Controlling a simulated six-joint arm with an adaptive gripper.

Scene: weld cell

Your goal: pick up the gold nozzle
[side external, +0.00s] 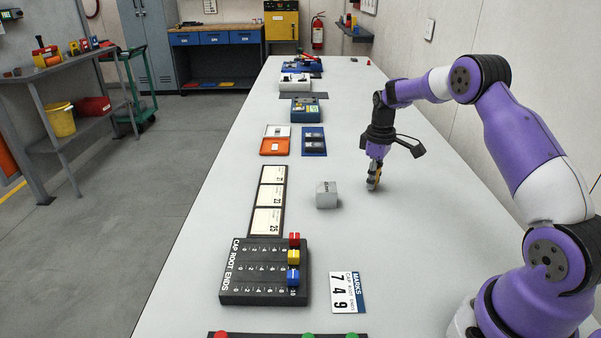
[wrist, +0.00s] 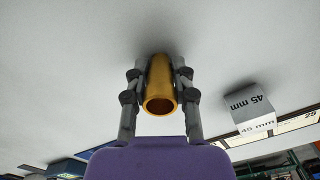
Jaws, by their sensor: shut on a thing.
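The gold nozzle (wrist: 160,86) is a short hollow gold cylinder, its open round end facing the camera in the wrist view. My gripper (wrist: 160,72) is shut on it, with one finger against each side. In the side external view my gripper (side external: 374,183) points down at the right of the table's middle. The nozzle (side external: 373,174) shows there only as a small gold patch between the fingers. It is upright and close to the table top; I cannot tell whether it touches it.
A grey block marked 45 mm (side external: 327,194) stands just left of my gripper. A black board with coloured sliders (side external: 262,272) and a number card (side external: 348,292) lie nearer the camera. Orange (side external: 275,147) and blue trays (side external: 314,151) lie farther back. The table right of my gripper is clear.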

